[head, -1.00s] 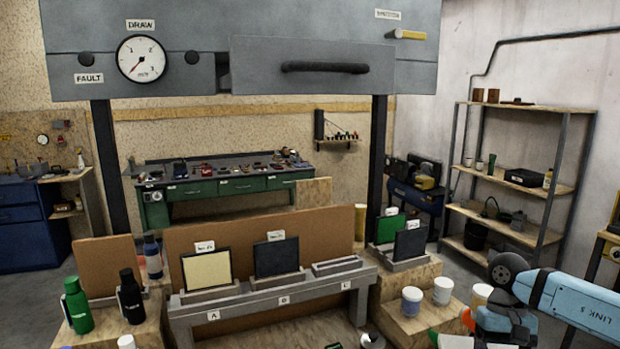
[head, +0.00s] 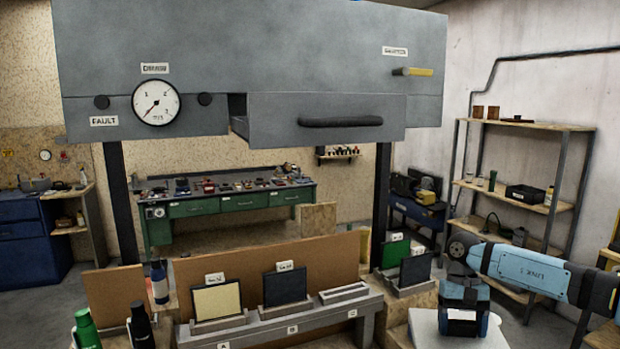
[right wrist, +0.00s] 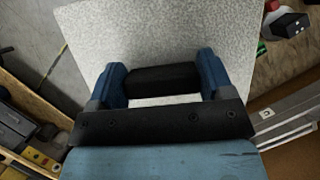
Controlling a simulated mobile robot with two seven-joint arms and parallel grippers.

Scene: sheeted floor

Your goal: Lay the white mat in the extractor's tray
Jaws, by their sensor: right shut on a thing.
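The extractor is a grey hood (head: 250,50) across the top of the head view. Its tray (head: 270,129), with a black handle, juts out of the front; its inside floor is hidden from this low angle. My right gripper (head: 462,322) is shut on the white mat (head: 440,335), low at the right and well below the tray. In the right wrist view the mat (right wrist: 150,35) is a flat, speckled pale sheet reaching out beyond the fingers of the right gripper (right wrist: 162,75). My left gripper is in neither current view.
A grey rack (head: 300,328) below the hood holds a cream panel (head: 217,300) and a black panel (head: 285,286); its third slot (head: 343,293) looks empty. Black posts (head: 381,205) support the hood. Bottles (head: 140,325) stand at lower left. Shelving (head: 525,190) stands at right.

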